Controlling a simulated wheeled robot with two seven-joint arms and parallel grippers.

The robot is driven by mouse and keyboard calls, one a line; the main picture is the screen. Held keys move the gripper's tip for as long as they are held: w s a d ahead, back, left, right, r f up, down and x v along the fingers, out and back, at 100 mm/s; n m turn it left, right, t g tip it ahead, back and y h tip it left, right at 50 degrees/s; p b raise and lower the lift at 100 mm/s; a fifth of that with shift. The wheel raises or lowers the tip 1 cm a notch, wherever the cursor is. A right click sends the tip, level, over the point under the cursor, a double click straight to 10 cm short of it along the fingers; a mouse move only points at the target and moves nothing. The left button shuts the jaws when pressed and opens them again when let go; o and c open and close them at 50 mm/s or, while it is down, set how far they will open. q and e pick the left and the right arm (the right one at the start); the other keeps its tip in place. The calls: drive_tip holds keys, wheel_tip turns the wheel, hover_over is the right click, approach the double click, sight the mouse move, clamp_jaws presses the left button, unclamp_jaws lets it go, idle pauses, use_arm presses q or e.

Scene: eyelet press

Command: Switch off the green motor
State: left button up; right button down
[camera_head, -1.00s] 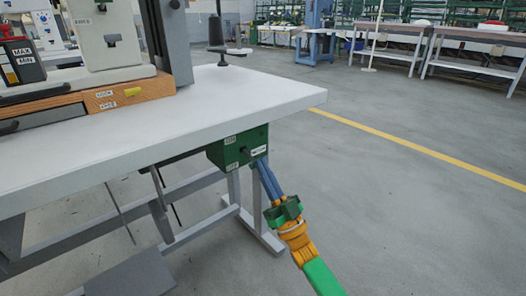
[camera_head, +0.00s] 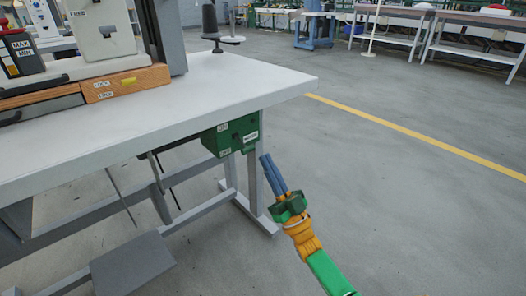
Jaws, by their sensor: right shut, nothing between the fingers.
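The green motor box (camera_head: 222,143) hangs under the right end of the white table. It carries small white labels on its faces, too small to read surely. A dark spot shows on its front, but I cannot tell the switch's position. My right gripper (camera_head: 267,160) has blue fingers that are shut and empty. Its fingertips are just right of and slightly below the box, beside the table leg, and look apart from it. My left gripper is out of view.
The white tabletop (camera_head: 190,120) overhangs the box. A wooden base with a drawer (camera_head: 126,84) and a press stand on it. A grey pedal (camera_head: 130,264) and thin rods are below. The floor (camera_head: 400,210) to the right is clear.

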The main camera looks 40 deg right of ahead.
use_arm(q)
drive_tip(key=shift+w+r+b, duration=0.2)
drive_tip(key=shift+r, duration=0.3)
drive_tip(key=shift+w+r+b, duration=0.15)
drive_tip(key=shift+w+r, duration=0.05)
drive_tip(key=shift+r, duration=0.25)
use_arm(e)
drive_tip(key=v, duration=0.5)
drive_tip(key=shift+w+f, duration=0.1)
drive_tip(key=shift+f, duration=0.35)
